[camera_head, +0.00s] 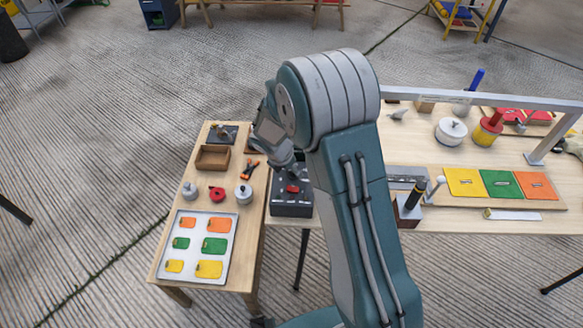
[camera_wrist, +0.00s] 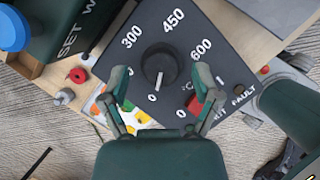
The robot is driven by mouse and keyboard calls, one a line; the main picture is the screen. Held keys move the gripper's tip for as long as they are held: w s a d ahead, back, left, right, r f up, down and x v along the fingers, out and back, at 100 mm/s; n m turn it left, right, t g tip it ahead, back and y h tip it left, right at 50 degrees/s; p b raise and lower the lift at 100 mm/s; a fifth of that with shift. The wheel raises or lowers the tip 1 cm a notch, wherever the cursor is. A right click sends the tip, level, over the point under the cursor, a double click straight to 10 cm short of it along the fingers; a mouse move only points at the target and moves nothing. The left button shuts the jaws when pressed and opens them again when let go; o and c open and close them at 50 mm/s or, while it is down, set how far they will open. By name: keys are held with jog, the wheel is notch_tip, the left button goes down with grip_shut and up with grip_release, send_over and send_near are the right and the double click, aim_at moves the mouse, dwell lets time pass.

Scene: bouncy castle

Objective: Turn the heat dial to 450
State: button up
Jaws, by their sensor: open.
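The heat dial (camera_wrist: 159,66) is a round black knob on a dark panel (camera_wrist: 225,85) marked 0, 300, 450 and 600. Its white pointer line points down toward the 0, while 450 is at the upper right of the knob. My gripper (camera_wrist: 163,80) is open in the wrist view, with one finger to each side of the dial and visible gaps between. A red switch (camera_wrist: 193,103) is partly covered by the right finger. In the head view the dark control box (camera_head: 291,209) stands at the wooden tables' junction; my arm hides the dial there.
A dark block lettered "SET W" (camera_wrist: 72,35) and a blue knob (camera_wrist: 13,28) lie left of the panel. In the head view a white tray of coloured tags (camera_head: 197,246), a wooden box (camera_head: 213,158) and small weights crowd the left table. A grey frame (camera_head: 500,101) stands right.

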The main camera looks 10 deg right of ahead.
grip_shut()
